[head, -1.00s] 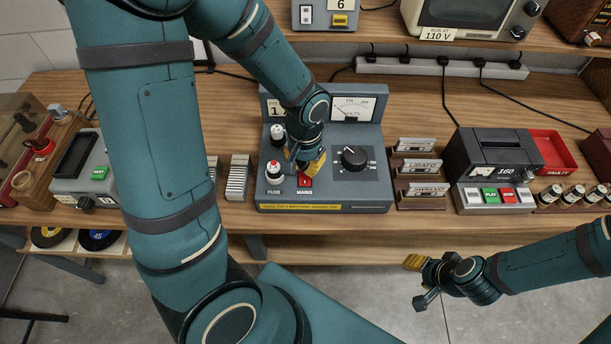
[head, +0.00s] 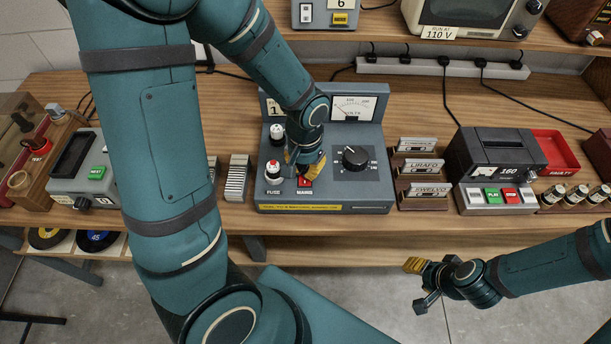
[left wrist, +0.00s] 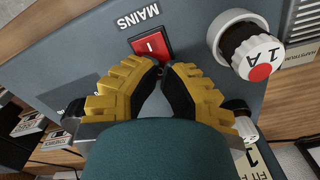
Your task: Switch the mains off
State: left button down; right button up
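The red MAINS switch (head: 305,182) is a rocker on the front slope of a grey metal unit (head: 330,190). In the left wrist view the switch (left wrist: 152,44) shows a white line mark on its face. My left gripper (head: 303,168) points down at the unit, right at the switch. In the left wrist view its yellow-padded fingertips (left wrist: 163,66) are together at the switch's edge, with nothing seen between them. I cannot tell whether they touch the switch. My right gripper (head: 418,283) hangs empty, fingers apart, in front of the bench.
A fuse holder (head: 273,171) with a red-and-white cap stands just left of the switch. A black rotary knob (head: 354,158) and a volt meter (head: 353,108) are to its right and behind. Cassette racks (head: 420,172) and a tape player (head: 492,160) stand farther right.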

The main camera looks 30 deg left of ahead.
pick_arm(q)
jog(key=shift+f, duration=0.25)
jog(key=shift+r, duration=0.15)
jog(key=shift+r+p, duration=2.65)
jog(key=shift+r, duration=0.8)
jog(key=shift+f, duration=0.1)
